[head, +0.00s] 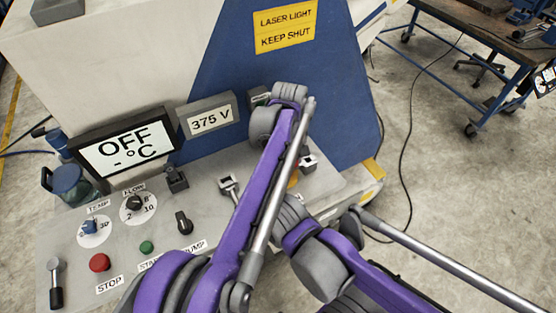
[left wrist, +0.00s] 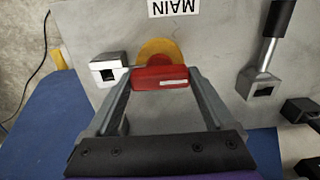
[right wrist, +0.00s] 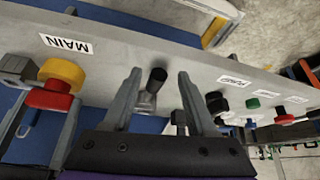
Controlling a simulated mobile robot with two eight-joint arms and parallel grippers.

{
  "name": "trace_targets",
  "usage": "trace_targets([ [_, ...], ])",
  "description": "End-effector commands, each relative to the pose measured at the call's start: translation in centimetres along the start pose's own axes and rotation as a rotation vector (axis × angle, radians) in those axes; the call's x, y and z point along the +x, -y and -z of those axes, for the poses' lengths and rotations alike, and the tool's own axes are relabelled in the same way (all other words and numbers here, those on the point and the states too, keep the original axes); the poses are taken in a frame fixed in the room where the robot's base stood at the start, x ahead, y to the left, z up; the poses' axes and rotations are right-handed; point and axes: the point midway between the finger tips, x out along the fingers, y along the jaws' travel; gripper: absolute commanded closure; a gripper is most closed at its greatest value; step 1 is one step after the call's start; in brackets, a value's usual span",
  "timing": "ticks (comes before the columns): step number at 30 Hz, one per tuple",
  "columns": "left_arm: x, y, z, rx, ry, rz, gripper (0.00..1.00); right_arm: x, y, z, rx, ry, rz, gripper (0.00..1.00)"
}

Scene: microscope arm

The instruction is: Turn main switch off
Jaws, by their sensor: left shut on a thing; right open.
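The main switch is a red handle (left wrist: 160,77) in front of a round yellow plate (left wrist: 160,48), below an upside-down MAIN label. My left gripper (left wrist: 160,78) is shut on the red handle, one finger on each side. The right wrist view also shows the red handle (right wrist: 50,99), its yellow plate (right wrist: 63,71) and the left fingers around it. My right gripper (right wrist: 159,78) is open and apart from the handle; a black-tipped lever (right wrist: 155,82) shows between its fingers. In the head view, only a sliver of yellow plate (head: 293,180) shows behind my arms.
A metal latch block (left wrist: 108,70) sits right beside the switch. The grey panel also carries a lever (head: 228,186), a red stop button (head: 99,262), a green button (head: 146,247) and dials. One display (head: 124,149) reads OFF, another (head: 209,119) 375 V.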

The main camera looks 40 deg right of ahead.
Motion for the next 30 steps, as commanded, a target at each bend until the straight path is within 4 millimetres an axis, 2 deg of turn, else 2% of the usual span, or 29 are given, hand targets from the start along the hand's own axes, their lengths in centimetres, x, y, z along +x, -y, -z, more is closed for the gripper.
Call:
trace_targets([
  [11,-0.1,-0.1,-0.1,-0.006,0.000,-0.001,1.00,0.0,0.0,0.0,0.000,0.000,0.000,0.43],
  [12,-0.1,-0.1,-0.1,-0.007,0.000,-0.001,0.07,0.0,0.0,0.0,0.000,0.000,0.000,0.43],
  [13,-0.1,-0.1,-0.1,-0.007,0.000,-0.001,0.02,0.0,0.0,0.0,0.000,0.000,0.000,0.43],
  [23,-0.5,-0.1,0.0,-0.004,0.000,-0.001,0.00,0.0,0.0,0.0,0.000,0.000,0.000,0.43],
  [26,-1.7,-0.1,0.0,-0.004,0.000,-0.001,0.00,-0.1,0.0,0.1,0.000,-0.001,0.000,0.43],
  [30,-4.5,-0.1,0.0,-0.004,-0.001,-0.001,0.00,-0.2,0.0,0.3,0.000,-0.003,0.000,0.43],
])
